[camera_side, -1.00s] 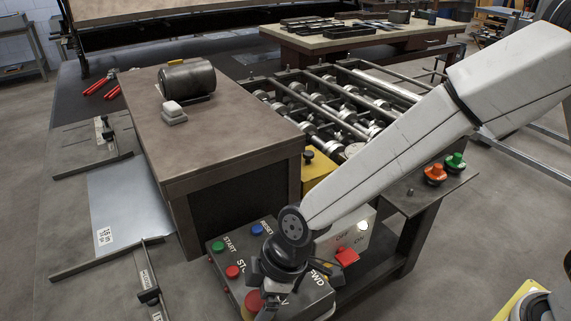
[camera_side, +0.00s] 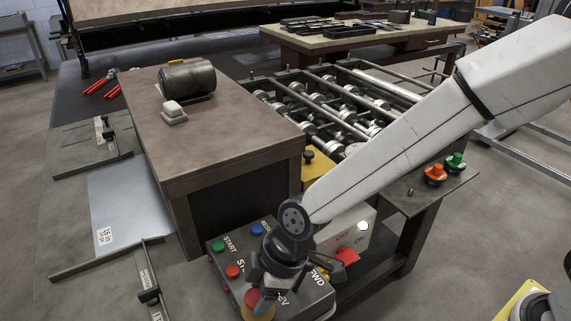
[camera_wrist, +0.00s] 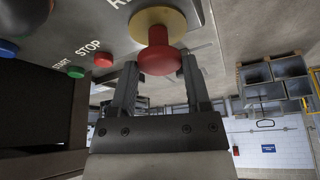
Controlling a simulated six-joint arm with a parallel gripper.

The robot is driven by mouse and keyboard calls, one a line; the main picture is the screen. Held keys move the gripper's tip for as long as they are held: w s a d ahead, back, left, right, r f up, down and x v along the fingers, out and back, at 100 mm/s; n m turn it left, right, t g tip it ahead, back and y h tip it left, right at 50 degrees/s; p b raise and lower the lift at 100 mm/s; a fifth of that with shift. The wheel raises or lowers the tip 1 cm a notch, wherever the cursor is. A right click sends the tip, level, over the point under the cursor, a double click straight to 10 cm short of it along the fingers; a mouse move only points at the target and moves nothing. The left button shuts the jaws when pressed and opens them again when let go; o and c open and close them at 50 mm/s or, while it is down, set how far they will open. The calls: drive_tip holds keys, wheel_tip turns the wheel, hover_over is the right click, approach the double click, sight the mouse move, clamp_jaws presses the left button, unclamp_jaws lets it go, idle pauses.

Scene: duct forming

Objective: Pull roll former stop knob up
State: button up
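The stop knob (camera_side: 254,300) is a red mushroom head on a yellow round base at the lower part of the grey control panel. In the wrist view its red head (camera_wrist: 160,59) and yellow base (camera_wrist: 150,18) show, seen upside down. My gripper (camera_wrist: 160,64) is open, with one fingertip on either side of the red head; I cannot tell whether they touch it. In the side view my gripper (camera_side: 265,297) is over the panel and hides part of the knob.
The panel also has a green START button (camera_side: 218,246), a red STOP button (camera_side: 233,271) and a blue button (camera_side: 257,229). A white switch box (camera_side: 352,236) with a red lever (camera_side: 347,256) stands to the right. The brown table (camera_side: 215,135) is behind.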

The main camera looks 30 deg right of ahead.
drive_tip(key=o, duration=0.4)
drive_tip(key=shift+r, duration=0.15)
drive_tip(key=v, duration=0.7)
drive_tip(key=shift+d+r, duration=0.15)
drive_tip(key=shift+r, duration=0.2)
drive_tip(key=shift+d, duration=0.1)
drive_tip(key=s+d+f+m+h, duration=0.1)
drive_tip(key=d+m, duration=0.5)
drive_tip(key=d, duration=0.9)
drive_tip(key=s+d+f+m+t+h, duration=0.1)
drive_tip(key=d+f+m, duration=0.4)
drive_tip(key=d, duration=0.9)
drive_tip(key=shift+s+d+m+h, duration=0.35)
drive_tip(key=shift+s+m+h, duration=0.2)
drive_tip(key=shift+m+h, duration=0.55)
